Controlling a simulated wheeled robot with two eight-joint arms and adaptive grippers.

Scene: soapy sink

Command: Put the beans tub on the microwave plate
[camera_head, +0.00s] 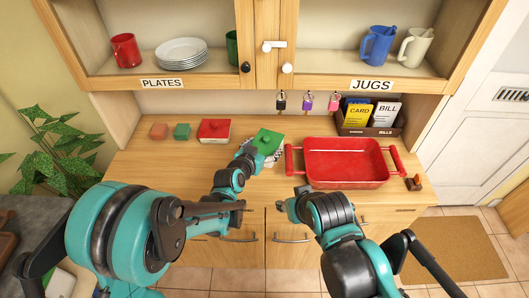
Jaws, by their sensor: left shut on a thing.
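A tub with a green lid (268,139) is at the middle of the wooden counter. I cannot read a label on it, so I cannot tell if it is the beans tub. My left gripper (252,154) reaches it from the front left and is shut on it. The gripper's fingers partly hide the tub's near side, and I cannot tell if its base touches the counter. My right arm's end (284,206) is low in front of the counter, apart from everything; its fingers do not show clearly. No microwave or microwave plate is visible.
A red two-handled dish (346,183) stands right of the tub. A red-lidded tub (214,128) and two small blocks (182,131) stand left. A card box (368,132) stands at the back right. The cupboard shelf holds stacked plates (181,52) and jugs (377,46).

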